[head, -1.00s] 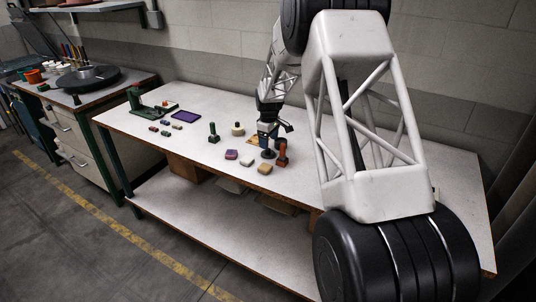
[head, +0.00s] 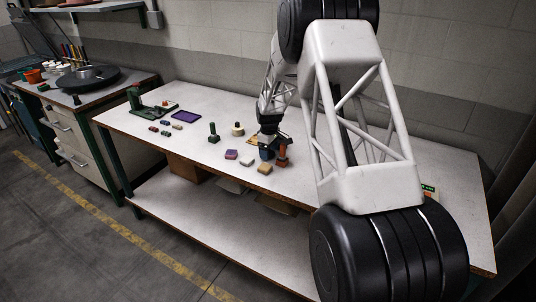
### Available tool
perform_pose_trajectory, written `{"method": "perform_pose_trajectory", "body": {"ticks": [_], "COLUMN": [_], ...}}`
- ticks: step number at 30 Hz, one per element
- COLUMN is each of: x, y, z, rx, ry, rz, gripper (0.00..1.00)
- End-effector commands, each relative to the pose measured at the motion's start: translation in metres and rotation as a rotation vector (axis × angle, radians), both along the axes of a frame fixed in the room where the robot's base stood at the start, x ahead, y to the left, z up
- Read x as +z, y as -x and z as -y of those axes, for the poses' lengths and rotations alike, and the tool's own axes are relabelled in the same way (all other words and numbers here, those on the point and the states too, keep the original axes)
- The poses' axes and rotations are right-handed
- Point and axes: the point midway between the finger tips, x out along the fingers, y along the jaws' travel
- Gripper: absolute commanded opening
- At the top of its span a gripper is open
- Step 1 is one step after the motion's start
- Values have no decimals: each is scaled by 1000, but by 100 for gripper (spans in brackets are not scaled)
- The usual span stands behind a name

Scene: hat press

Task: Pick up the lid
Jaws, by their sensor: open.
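My gripper (head: 267,143) is low over the right part of the white-topped table (head: 205,101), pointing down. It is very small in the head view, and its fingertips overlap a dark, upright object and an orange-brown post (head: 283,155). I cannot tell whether the fingers touch either one. No part is clearly recognisable as the lid. A dark green knobbed piece (head: 213,132) and a pale yellow round piece with a dark top (head: 238,129) stand to the left of the gripper.
A purple block (head: 231,154), a white block (head: 247,161) and a tan block (head: 264,169) lie near the front edge. A green press (head: 143,107), several small blocks and a purple tray (head: 184,116) are farther left. The table's middle has free room.

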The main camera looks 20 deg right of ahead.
Motion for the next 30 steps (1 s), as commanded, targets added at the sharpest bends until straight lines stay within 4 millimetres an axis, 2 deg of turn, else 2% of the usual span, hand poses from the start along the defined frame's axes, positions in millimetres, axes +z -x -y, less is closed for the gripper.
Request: {"method": "perform_pose_trajectory", "body": {"ticks": [9,16,30], "x": [0,0,7], "y": [0,0,0], "z": [0,0,0], "rx": [0,0,0], "ry": [0,0,0], "rz": [0,0,1], "gripper": [76,43,42]}}
